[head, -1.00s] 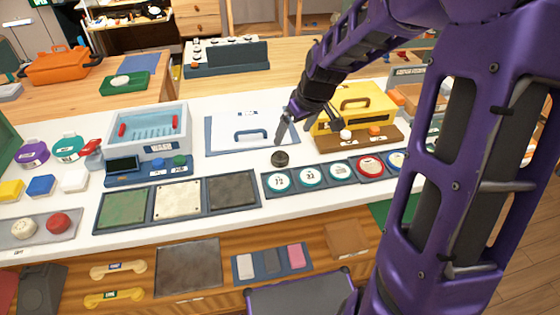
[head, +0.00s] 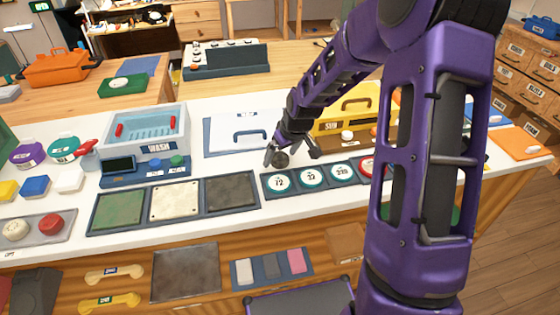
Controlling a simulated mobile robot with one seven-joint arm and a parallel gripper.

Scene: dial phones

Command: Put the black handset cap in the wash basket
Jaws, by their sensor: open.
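The black handset cap (head: 281,160) is a small dark round piece lying on the white counter, behind the row of round numbered dials. My gripper (head: 291,153) is open just above and around the cap. One finger is at the cap's left and the other is farther to its right. I cannot tell whether a finger touches it. The wash basket (head: 150,123) is the light-blue ribbed tray with red handles, set in the grey box of the wash station (head: 155,148) at the left of the counter. It looks empty.
A white lidded panel (head: 236,136) stands behind the cap, and a yellow case (head: 340,122) is to its right. Three framed plates (head: 175,201) lie at the counter's front. Numbered dials (head: 311,176) lie just in front of the cap.

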